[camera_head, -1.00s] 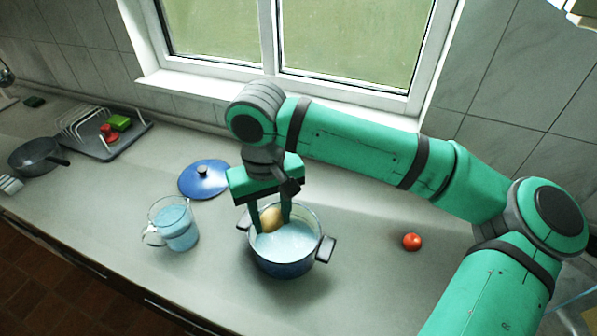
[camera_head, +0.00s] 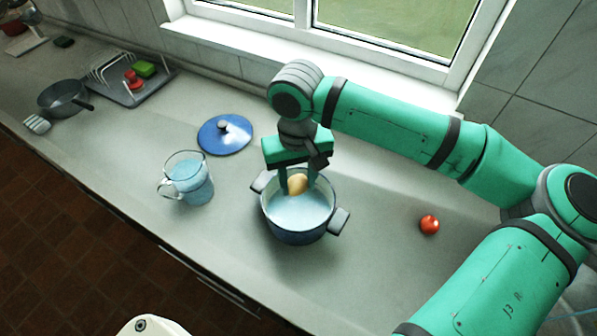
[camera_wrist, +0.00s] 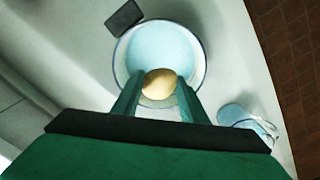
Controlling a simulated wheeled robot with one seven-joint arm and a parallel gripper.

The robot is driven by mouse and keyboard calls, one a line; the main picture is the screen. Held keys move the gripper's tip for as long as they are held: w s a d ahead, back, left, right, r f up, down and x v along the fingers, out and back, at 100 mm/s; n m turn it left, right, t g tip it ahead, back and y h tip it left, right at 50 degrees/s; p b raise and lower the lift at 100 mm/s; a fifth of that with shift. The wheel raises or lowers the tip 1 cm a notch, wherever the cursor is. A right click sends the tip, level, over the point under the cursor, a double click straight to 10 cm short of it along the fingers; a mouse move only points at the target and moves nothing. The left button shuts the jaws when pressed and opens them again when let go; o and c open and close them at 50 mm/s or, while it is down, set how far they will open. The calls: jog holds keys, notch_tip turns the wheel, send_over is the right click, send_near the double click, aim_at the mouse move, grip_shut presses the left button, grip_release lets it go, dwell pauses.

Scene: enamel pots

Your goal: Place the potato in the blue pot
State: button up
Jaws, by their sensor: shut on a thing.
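The potato (camera_head: 298,184) is tan and round, held between the two fingers of my gripper (camera_head: 297,187). It also shows in the wrist view (camera_wrist: 159,83), between the fingertips (camera_wrist: 156,88). The blue pot (camera_head: 298,234) stands open on the counter, with two dark handles and pale blue liquid inside. In the wrist view the pot (camera_wrist: 203,52) lies below the potato. The potato is over the back part of the pot's opening. I cannot tell whether it touches the liquid.
A blue lid (camera_head: 225,136) and a glass jug (camera_head: 188,182) of blue liquid stand left of the pot. A tomato (camera_head: 429,224) lies to the right. A dish rack (camera_head: 112,72) and a dark pan (camera_head: 62,98) are farther left. The counter front is clear.

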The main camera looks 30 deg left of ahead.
jog(key=shift+f, duration=2.65)
jog(key=o, duration=1.2)
jog(key=shift+c, duration=0.2)
jog(key=shift+r, duration=3.5)
jog(key=shift+d, duration=0.1)
